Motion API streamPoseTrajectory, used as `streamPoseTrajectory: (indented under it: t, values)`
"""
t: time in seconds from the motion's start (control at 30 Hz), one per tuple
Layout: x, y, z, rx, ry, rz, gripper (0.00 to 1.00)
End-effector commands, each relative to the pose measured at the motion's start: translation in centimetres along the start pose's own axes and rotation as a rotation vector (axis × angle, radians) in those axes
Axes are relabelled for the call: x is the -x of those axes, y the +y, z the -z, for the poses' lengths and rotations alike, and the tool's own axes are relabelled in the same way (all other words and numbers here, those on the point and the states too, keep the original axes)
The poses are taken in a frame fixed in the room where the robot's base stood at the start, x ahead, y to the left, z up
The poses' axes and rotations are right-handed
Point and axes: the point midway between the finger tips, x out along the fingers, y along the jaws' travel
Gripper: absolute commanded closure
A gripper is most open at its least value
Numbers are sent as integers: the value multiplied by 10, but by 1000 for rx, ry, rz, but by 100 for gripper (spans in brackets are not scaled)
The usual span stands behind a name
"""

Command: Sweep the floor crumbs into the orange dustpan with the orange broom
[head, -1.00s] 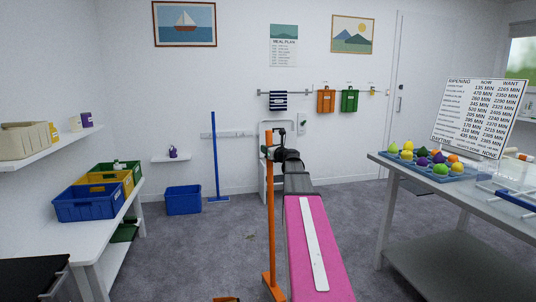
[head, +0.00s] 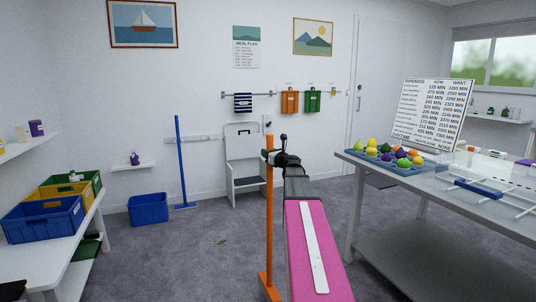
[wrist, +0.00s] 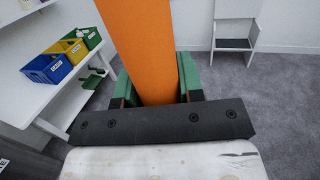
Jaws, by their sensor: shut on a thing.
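The orange broom (head: 269,220) stands nearly upright in front of me in the head view. Its orange head (head: 268,288) is low, near the bottom of the picture. My gripper (head: 274,158) is shut on the upper part of its handle. In the wrist view the handle (wrist: 150,45) fills the gap between the green fingers of my gripper (wrist: 157,90). Small greenish-brown crumbs (head: 222,241) lie on the grey floor, left of the broom. The orange dustpan is not in view. I cannot tell whether the broom touches the floor.
A table (head: 350,157) with colored fruit stands on the right. A bench with colored bins (head: 43,219) is on the left. A blue bin (head: 148,208), a blue broom (head: 181,165) and a step stool (head: 246,165) are by the back wall. The middle floor is clear.

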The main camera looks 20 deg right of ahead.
Motion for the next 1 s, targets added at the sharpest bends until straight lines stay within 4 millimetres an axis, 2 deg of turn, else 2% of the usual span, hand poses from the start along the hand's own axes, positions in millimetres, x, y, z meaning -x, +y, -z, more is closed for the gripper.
streamPoseTrajectory:
  t: [0.17, 0.67, 1.0]
  values:
    - [0, 0, 5, 0, 0, 0, 96]
    - [5, 0, 52, 0, 1, 0, 96]
    - [5, 0, 49, 0, 0, 0, 96]
